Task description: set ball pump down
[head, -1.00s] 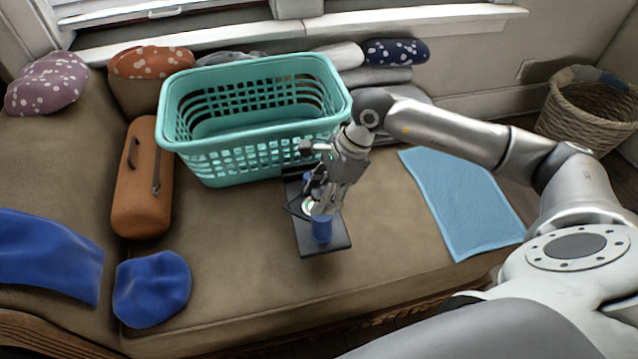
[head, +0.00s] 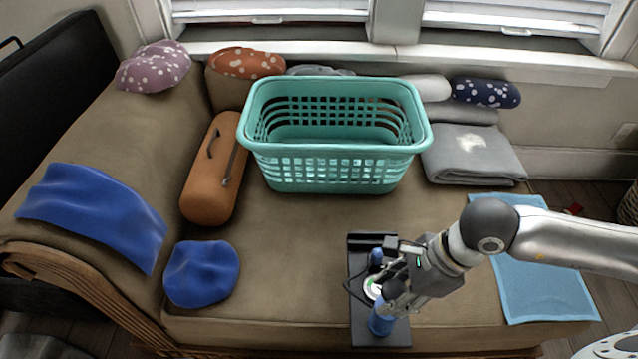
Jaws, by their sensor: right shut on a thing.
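The ball pump shows in the head view as a blue barrel (head: 380,325) with a pale round dial and a dark hose, on a long flat black base (head: 392,337). My right gripper (head: 393,290) reaches in from the right and is shut on the ball pump near the barrel, hiding part of it. The pump is over the front of the tan sofa seat (head: 290,270), its near end close to the front edge. I cannot tell whether the base touches the seat. My left gripper is not in view.
A teal laundry basket (head: 335,165) stands behind the pump. A light blue towel (head: 545,290) lies to the right, a folded grey blanket (head: 470,160) behind it. A brown bolster-shaped case (head: 212,190) and a blue hat-like cloth (head: 201,273) lie left. The seat's middle is clear.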

